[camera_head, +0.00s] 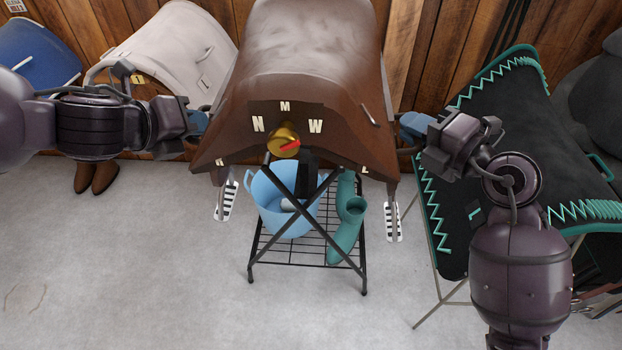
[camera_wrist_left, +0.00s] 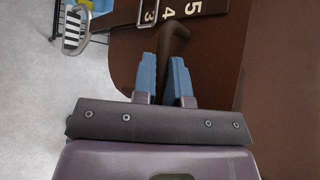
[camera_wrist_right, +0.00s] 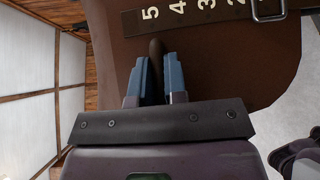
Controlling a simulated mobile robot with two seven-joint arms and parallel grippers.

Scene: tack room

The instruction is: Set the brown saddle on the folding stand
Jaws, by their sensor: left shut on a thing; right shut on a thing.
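The brown saddle (camera_head: 300,60) fills the upper middle of the head view, upright and level, with pale letters on its near face. The black folding stand (camera_head: 301,204) is under it, with crossed legs and a lower rack. The saddle hides the stand's top, so I cannot tell whether they touch. My left gripper (camera_head: 200,122) is at the saddle's left side, shut on a brown bar-like part of it, seen in the left wrist view (camera_wrist_left: 163,75). My right gripper (camera_head: 413,127) is shut on a matching part at the right side, seen in the right wrist view (camera_wrist_right: 154,75).
A light blue bucket (camera_head: 265,205) and teal boots (camera_head: 345,235) are on the stand's lower rack. A white saddle (camera_head: 170,45) and brown boots (camera_head: 97,177) are at left. A dark green-trimmed pad (camera_head: 475,150) on a rack is close at right. The front floor is clear.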

